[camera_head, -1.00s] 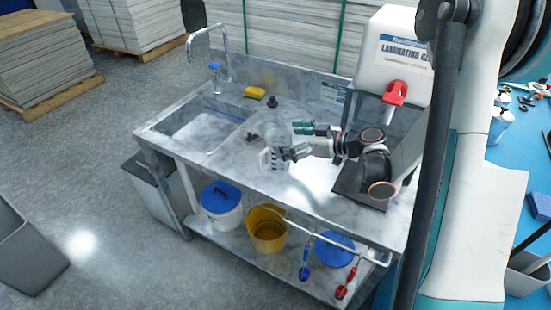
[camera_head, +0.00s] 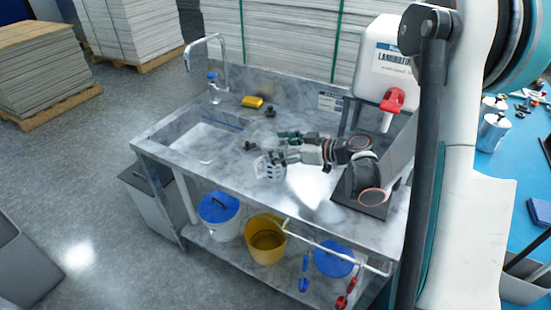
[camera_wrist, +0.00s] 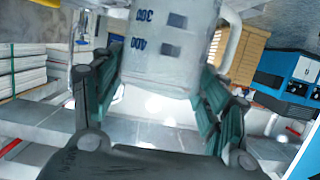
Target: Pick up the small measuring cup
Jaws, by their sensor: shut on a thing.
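The small measuring cup (camera_head: 269,170) is translucent with dark scale marks. In the head view it is at the middle of the steel counter, near the front edge. In the wrist view the cup (camera_wrist: 172,45) fills the upper middle, with 300 and 400 printed on its wall. My gripper (camera_head: 279,147) is shut on it, also in the wrist view (camera_wrist: 163,85), with a teal finger pad on each side of the wall. I cannot tell whether the cup's base touches the counter.
A sink (camera_head: 205,142) lies left of the cup, with a yellow sponge (camera_head: 252,101) behind. A white canister (camera_head: 383,65) with a red tap stands at the right over a dark tray (camera_head: 360,205). Below are a yellow bucket (camera_head: 265,240) and blue-lidded pails (camera_head: 219,207).

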